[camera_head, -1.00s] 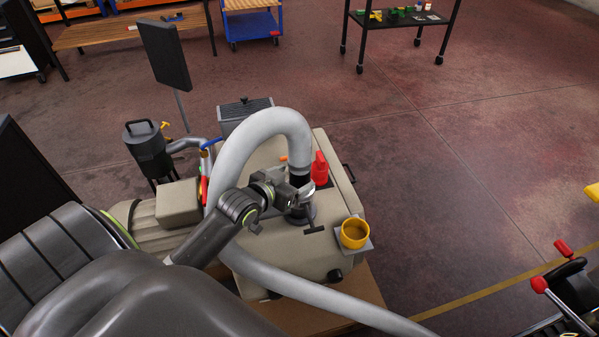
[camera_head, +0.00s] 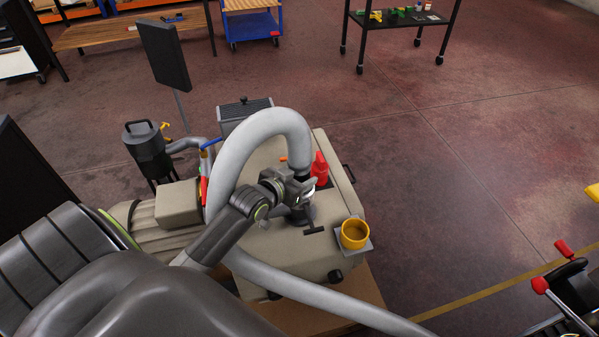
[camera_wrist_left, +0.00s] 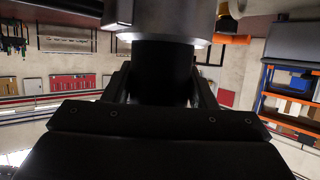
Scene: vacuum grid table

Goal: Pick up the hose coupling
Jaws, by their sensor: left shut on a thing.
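The hose coupling is the black cylinder at the end of the thick grey hose (camera_head: 232,150), which arches over the beige vacuum unit (camera_head: 275,240). In the head view my gripper largely hides the coupling. My left gripper (camera_head: 305,188) is at the hose's lower end, above the dark round port on the unit's top. In the left wrist view the black coupling (camera_wrist_left: 163,70) stands between the two fingers, which are shut on it. Whether its lower end still touches the port is hidden. My right gripper is not in view.
A red bottle-like thing (camera_head: 320,167) stands close behind the gripper. A yellow cup (camera_head: 354,233) sits on a plate at the unit's front right corner. A black T-handle (camera_head: 314,230) lies near the port. A black canister (camera_head: 148,150) stands at left.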

